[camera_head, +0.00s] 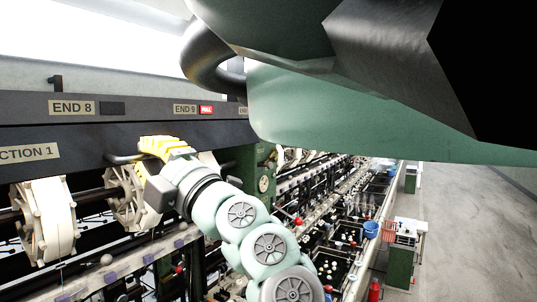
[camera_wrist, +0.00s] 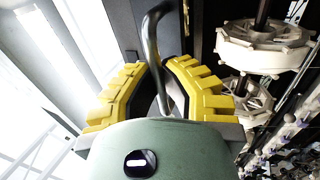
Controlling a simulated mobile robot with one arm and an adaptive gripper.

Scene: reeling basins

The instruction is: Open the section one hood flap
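The section one hood flap (camera_head: 75,132) is a dark panel above the reels, with a "SECTION 1" label (camera_head: 28,153) at its left. It hangs down flat along the front of the machine. A bent metal bar handle (camera_head: 122,158) sticks out near its lower edge. My gripper (camera_head: 160,147) has yellow ridged fingers and is at this handle. In the wrist view the handle (camera_wrist: 151,40) runs down between the two fingertips of my gripper (camera_wrist: 155,68), which are close in on both sides of it. The exact contact is partly hidden.
Cream reels (camera_head: 45,218) stand under the flap, and one (camera_head: 132,197) is just below my gripper. "END 8" and "END 9" labels (camera_head: 185,109) are on the panel, with a red "PULL" tag (camera_head: 206,110). Basins run off to the right beside an open grey floor (camera_head: 470,215).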

